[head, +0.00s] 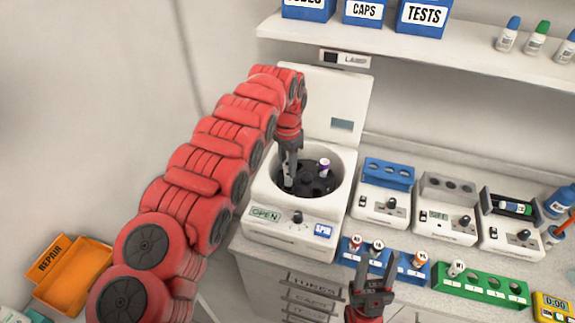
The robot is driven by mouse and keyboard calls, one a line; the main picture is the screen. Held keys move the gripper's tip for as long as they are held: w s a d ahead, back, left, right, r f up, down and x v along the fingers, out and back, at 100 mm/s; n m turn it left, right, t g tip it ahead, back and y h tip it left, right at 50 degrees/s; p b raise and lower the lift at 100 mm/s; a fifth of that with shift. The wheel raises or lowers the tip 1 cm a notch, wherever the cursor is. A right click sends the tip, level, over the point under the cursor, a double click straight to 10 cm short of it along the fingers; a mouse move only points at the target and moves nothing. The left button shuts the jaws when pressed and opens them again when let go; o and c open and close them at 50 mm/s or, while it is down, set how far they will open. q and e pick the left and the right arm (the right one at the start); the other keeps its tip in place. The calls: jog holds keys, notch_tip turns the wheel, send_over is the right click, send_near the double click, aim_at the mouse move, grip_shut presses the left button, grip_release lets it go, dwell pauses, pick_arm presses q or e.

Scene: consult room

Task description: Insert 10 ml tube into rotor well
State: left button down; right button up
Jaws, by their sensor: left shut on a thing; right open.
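The white centrifuge (264,213) stands on the counter with its lid (329,99) raised. Its dark rotor (316,186) sits in the round bowl, and a purple-capped tube (324,166) stands in a well at its back right. My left gripper (289,182) reaches down into the bowl at the rotor's left side. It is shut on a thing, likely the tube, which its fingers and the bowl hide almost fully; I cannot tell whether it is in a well. My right gripper (371,285) is open and empty in front of the blue tube rack (398,268).
The blue rack holds several capped tubes; a green rack (487,285) stands to its right. Three small devices, one with a blue top block (388,172), line the counter right of the centrifuge. A shelf (420,43) with blue boxes and bottles hangs above. An orange bin (75,270) lies at left.

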aim_at(287, 176)
pick_arm(q)
jog(key=shift+f, duration=0.1)
dwell(0.4)
jog(key=shift+w+b, duration=0.1)
jog(key=shift+b, duration=0.35)
jog(key=shift+f, duration=0.1)
jog(key=shift+f+b, duration=1.25)
jog(key=shift+f, duration=0.95)
jog(key=shift+c, duration=2.2)
grip_release()
